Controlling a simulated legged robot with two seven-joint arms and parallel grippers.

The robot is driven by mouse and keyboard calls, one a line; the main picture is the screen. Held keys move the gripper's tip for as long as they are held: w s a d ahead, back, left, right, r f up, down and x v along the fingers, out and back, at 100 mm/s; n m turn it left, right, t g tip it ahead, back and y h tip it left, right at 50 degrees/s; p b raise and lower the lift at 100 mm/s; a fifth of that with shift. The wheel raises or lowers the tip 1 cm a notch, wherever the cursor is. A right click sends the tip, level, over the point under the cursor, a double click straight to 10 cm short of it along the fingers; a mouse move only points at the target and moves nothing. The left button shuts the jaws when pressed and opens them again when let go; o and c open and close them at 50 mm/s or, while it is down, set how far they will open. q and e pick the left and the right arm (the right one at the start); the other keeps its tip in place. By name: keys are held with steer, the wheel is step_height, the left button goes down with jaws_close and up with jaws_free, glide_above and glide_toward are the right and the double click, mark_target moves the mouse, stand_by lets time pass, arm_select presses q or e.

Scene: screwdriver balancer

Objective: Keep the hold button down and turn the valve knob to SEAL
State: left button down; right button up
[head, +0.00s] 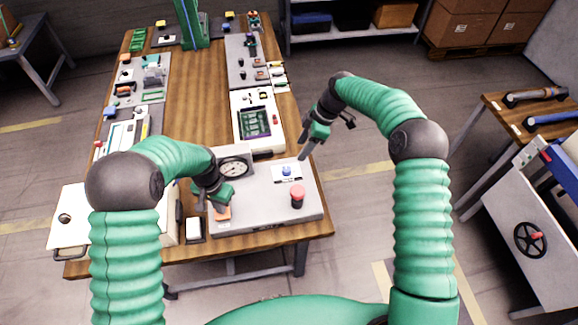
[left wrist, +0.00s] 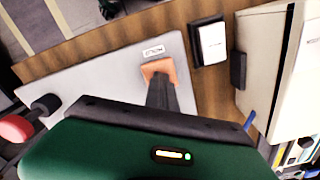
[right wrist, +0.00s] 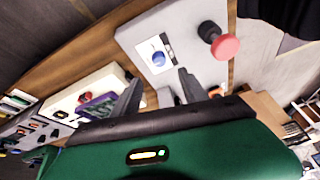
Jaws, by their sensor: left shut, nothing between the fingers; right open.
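The orange hold button (head: 223,213) is at the front left of a grey panel (head: 256,211). Its label reads HOLD in the left wrist view, where the orange pad (left wrist: 158,68) shows. My left gripper (head: 217,204) is shut and empty, with its tips (left wrist: 159,82) over the pad and apparently touching it. How far the button is pressed cannot be told. The blue valve knob (head: 287,170) sits on a white plate at the panel's back right. My right gripper (head: 305,150) is open and empty, above and beside the knob, which shows beyond its fingers in the right wrist view (right wrist: 158,57).
A red mushroom button (head: 297,193) stands at the panel's front right. A round gauge (head: 234,168) is at its back left. A white device with a green board (head: 254,121) lies behind the panel. A white box (head: 70,218) stands left. The middle of the wooden table (head: 196,100) is clear.

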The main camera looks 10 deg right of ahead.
mark_target(287, 169)
steer(key=x, duration=1.2)
steer(key=shift+w, duration=0.15)
steer(key=shift+c, duration=0.2)
jaws_close()
